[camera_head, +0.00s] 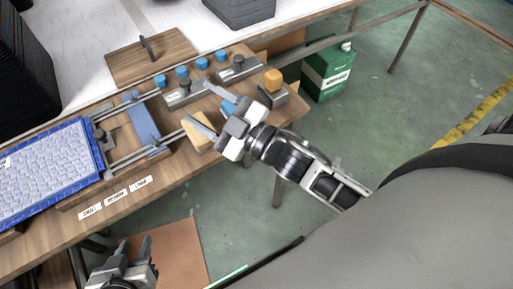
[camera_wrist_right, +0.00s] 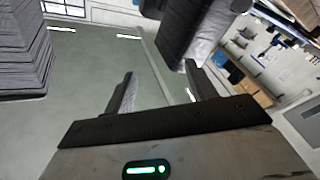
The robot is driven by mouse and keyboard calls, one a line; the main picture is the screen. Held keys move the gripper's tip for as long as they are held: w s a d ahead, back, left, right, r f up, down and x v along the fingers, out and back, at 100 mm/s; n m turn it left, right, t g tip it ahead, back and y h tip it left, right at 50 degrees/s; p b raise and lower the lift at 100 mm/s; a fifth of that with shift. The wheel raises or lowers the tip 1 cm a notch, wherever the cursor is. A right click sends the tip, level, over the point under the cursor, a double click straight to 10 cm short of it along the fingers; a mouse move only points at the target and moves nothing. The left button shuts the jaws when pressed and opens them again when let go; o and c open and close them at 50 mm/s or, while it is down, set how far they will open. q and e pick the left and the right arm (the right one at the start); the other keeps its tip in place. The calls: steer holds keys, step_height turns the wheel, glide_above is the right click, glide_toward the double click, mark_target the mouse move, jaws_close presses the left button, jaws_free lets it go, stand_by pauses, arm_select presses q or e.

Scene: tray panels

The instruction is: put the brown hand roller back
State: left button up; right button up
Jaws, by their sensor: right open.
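I cannot pick out a brown hand roller for certain. A tan wooden piece (camera_head: 199,134) lies on the table edge, partly hidden by my right gripper (camera_head: 208,110). An orange-topped grey tool (camera_head: 273,81) stands at the table's right end. My right gripper is open above the table, its fingers pointing left around a blue-capped piece and the tan piece, apparently without gripping either. Its fingers also show in the right wrist view (camera_wrist_right: 158,85), apart with nothing between them. My left gripper (camera_head: 134,246) is open and empty at the bottom left, below the table edge.
A blue-framed tray (camera_head: 90,150) with a white textured panel sits beside metal rails and a blue bar (camera_head: 141,117). Several blue-capped pieces (camera_head: 182,72) stand in grey holders behind. A brown board with a handle (camera_head: 150,58) lies at the back.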

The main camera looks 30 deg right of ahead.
steer(key=s+d+f+m+g+h, duration=0.2)
steer(key=s+f+m+g+h, duration=0.1)
steer(key=s+f, duration=0.3)
steer(key=s+d+f+m+g+h, duration=0.1)
steer(key=s+f+m+g+h, duration=0.2)
steer(key=s+f+m, duration=0.3)
step_height(320, 180, down, 6)
steer(key=shift+s+d+r+m+g, duration=0.15)
steer(key=shift+d+r+m+g, duration=0.15)
steer(key=shift+d+g, duration=0.15)
